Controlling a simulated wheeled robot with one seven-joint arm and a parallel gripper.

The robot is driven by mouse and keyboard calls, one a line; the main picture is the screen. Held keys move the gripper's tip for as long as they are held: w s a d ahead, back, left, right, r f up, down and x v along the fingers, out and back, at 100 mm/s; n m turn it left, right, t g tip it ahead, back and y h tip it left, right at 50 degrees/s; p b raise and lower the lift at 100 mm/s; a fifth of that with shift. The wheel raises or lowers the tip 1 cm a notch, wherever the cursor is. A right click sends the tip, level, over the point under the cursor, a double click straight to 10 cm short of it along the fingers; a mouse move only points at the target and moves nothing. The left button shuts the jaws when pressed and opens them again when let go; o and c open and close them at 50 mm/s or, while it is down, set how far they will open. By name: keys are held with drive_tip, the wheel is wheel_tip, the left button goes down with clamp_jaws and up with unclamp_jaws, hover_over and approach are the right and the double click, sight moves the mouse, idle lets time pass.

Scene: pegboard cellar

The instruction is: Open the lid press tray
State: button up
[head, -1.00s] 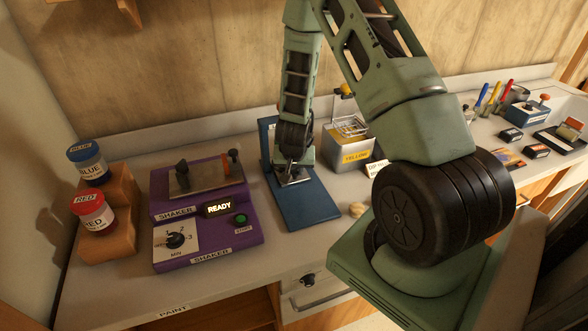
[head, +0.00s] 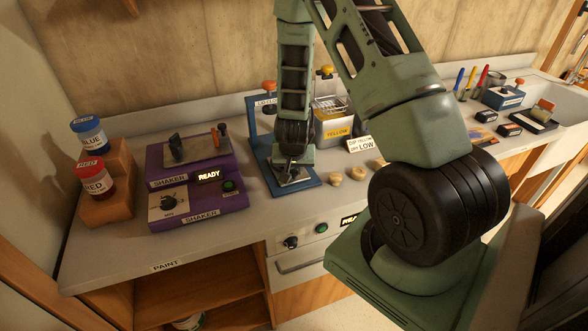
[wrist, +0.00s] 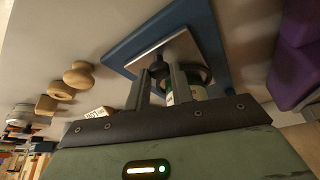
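The lid press is a blue stand with a flat blue base (head: 298,187) and an orange knob (head: 269,85) on top; its label is partly hidden by my arm. A silver plate (wrist: 140,62) lies on the blue base in the wrist view. My gripper (head: 291,174) points down at the press, low over the plate. In the wrist view its two fingers (wrist: 159,76) stand apart with a small dark knob (wrist: 160,69) between their tips. I cannot tell whether they grip it.
A purple shaker (head: 215,195) stands left of the press, with blue (head: 89,136) and red (head: 94,179) paint jars beyond. The counter's front strip is clear.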

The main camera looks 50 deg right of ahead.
drive_tip(key=o, duration=0.4)
drive_tip(key=shift+r, duration=0.1)
drive_tip(key=p+v, duration=0.4)
drive_tip(key=v, duration=1.3)
drive_tip(key=shift+a, duration=0.2)
drive_tip(key=s+a+n+y+b, duration=0.1)
drive_tip(key=a+n+y+b, duration=0.2)
drive_tip(key=a, duration=0.7)
drive_tip(key=s+a+n+y+b, duration=0.15)
drive_tip(key=a+n, duration=0.35)
drive_tip(key=a, duration=0.6)
drive_tip(key=s+a+r+n+g+b, duration=0.1)
drive_tip(key=s+a+n, duration=0.2)
drive_tip(key=s, duration=0.2)
drive_tip(key=s+a+r+n+g+b, duration=0.1)
drive_tip(key=s+a+n, duration=0.2)
drive_tip(key=s, duration=0.1)
drive_tip(key=s+a+r+n+g+b, duration=0.1)
drive_tip(key=s+a+n, duration=0.2)
drive_tip(key=s, duration=0.2)
drive_tip(key=shift+s+a+h, duration=0.1)
drive_tip(key=shift+s+h, duration=0.25)
drive_tip(key=shift+s, duration=0.05)
